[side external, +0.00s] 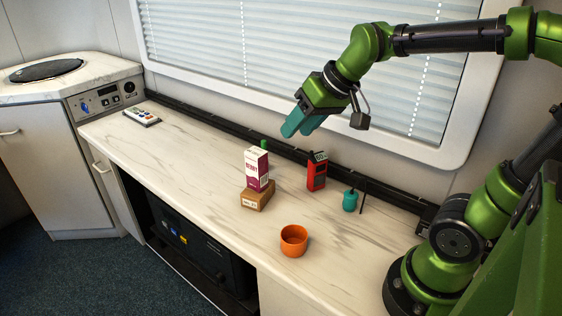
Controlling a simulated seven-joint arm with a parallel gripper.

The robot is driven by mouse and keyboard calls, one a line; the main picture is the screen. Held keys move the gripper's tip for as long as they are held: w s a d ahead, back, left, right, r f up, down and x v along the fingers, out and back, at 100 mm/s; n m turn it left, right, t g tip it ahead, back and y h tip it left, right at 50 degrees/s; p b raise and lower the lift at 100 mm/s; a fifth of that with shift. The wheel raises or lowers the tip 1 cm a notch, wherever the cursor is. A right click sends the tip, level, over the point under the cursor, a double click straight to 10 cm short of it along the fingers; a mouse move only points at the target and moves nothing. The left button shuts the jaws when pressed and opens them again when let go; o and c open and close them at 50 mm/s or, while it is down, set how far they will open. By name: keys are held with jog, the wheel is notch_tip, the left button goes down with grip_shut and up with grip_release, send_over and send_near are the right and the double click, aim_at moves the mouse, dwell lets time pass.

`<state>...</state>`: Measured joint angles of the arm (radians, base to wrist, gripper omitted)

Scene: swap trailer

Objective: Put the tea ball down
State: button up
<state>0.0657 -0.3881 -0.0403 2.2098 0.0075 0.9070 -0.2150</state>
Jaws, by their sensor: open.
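My gripper (304,125), with teal fingers, is open in the side external view. It is raised above the far side of the counter, near the window blind. No held object shows at its fingers. I cannot make out a clear tea ball. A small teal rounded thing (350,201) stands on the counter at the right, below and to the right of my gripper, with a thin dark upright piece beside it. I cannot tell if this is the tea ball. A small green thing (264,144) shows mostly hidden behind the carton.
A white and purple carton (257,169) stands on a wooden block (257,196). A red radio (317,172) stands right of it. An orange cup (293,241) is near the front edge. The counter (190,145) is clear left of the carton.

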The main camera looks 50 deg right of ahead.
jog(key=s+a+f+m, duration=0.1)
jog(key=s+a+f, duration=0.1)
jog(key=s, duration=0.6)
jog(key=shift+s+a+f+t, duration=0.15)
jog(key=shift+s+a+t, duration=0.15)
jog(key=shift+a, duration=0.35)
